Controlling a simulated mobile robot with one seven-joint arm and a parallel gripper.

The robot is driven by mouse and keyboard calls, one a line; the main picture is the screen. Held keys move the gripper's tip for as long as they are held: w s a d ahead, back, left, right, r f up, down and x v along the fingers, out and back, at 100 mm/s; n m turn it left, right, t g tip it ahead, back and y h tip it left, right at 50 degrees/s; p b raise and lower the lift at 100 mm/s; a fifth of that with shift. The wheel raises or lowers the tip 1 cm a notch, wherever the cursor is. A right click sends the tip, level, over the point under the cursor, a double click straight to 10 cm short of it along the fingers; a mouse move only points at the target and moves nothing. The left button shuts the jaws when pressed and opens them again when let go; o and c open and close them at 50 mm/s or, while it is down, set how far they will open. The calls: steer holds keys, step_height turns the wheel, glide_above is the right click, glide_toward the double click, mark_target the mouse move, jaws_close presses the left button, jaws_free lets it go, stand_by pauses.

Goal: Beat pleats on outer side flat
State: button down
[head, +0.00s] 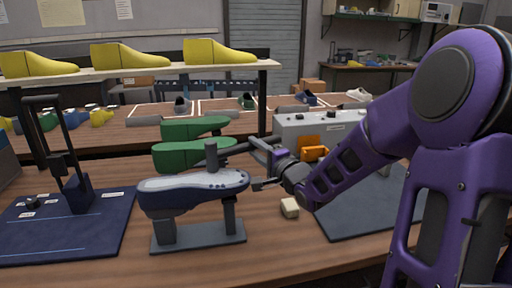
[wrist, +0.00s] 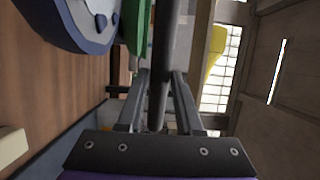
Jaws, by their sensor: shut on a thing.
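A navy shoe upper on a last (head: 165,202) lies sole up on a grey stand (head: 200,238); its pale underside faces up, with small dark marks. Its edge shows at the upper left of the wrist view (wrist: 72,28). Individual pleats are too small to make out. My gripper (head: 258,147) is shut on the handle of a dark hammer, which runs between the fingers in the wrist view (wrist: 160,75). The hammer's head (head: 211,156) is upright over the toe-side half of the underside. I cannot tell whether it touches.
Green lasts (head: 195,128) stand behind the shoe. A grey control box (head: 300,124) with an orange part is behind my gripper. A beige block (head: 290,207) lies right of the stand. A dark blue mat (head: 65,235) with an upright fixture is at left. Yellow lasts line a shelf (head: 130,72).

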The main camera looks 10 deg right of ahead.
step_height(320, 180, up, 6)
steer(key=p, duration=0.7)
stand_by(0.3)
